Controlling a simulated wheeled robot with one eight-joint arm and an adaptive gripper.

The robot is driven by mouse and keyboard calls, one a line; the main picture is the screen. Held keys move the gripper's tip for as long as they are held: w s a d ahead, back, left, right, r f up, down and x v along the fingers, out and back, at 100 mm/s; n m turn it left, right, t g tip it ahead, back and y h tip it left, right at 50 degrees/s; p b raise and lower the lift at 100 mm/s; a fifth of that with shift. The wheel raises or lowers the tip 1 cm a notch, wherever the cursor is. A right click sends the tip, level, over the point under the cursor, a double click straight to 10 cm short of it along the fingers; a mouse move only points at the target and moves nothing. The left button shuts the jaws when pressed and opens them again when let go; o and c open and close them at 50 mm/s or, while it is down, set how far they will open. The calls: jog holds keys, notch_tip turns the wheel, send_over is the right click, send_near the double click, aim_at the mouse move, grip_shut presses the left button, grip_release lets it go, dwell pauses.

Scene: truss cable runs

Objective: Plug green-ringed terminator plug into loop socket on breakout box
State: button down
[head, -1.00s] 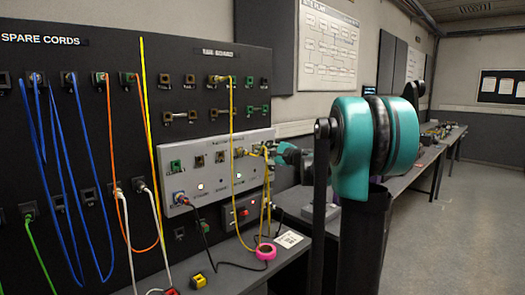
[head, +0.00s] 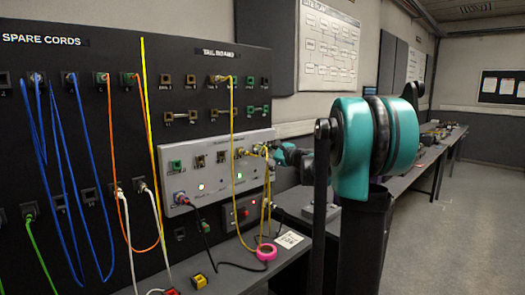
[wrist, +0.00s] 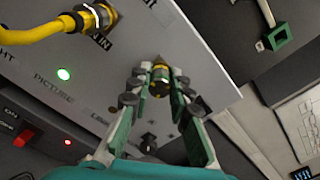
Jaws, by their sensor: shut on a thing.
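The breakout box (head: 215,178) is a light grey panel on the dark board, with a row of sockets along its upper part. My gripper (wrist: 160,82) is shut on a small yellow-and-dark plug (wrist: 160,79) with green around it, taken as the terminator plug. The plug's front end is at the box face, which also shows in the wrist view (wrist: 200,60). The socket there is hidden by the plug and fingers, so I cannot tell how deep it sits. In the head view my gripper (head: 274,152) is small, at the box's right end.
A yellow cable (wrist: 35,33) is plugged in beside the "IN" label. Yellow cables (head: 268,195) hang close to my gripper in the head view. A pink tape ring (head: 266,252) and a yellow block (head: 199,281) lie on the bench below.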

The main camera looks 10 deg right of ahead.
jog(key=c, duration=1.3)
grip_release()
jog(key=shift+w, duration=0.1)
jog(key=shift+v, duration=2.6)
jog(key=s+n, duration=0.1)
jog(key=n, duration=0.2)
jog(key=s+d+n, duration=0.1)
jog(key=n, duration=0.3)
jog(key=s+d+n, duration=0.1)
jog(key=n, duration=0.3)
jog(key=shift+s+d, duration=0.1)
jog(key=shift+f, duration=0.1)
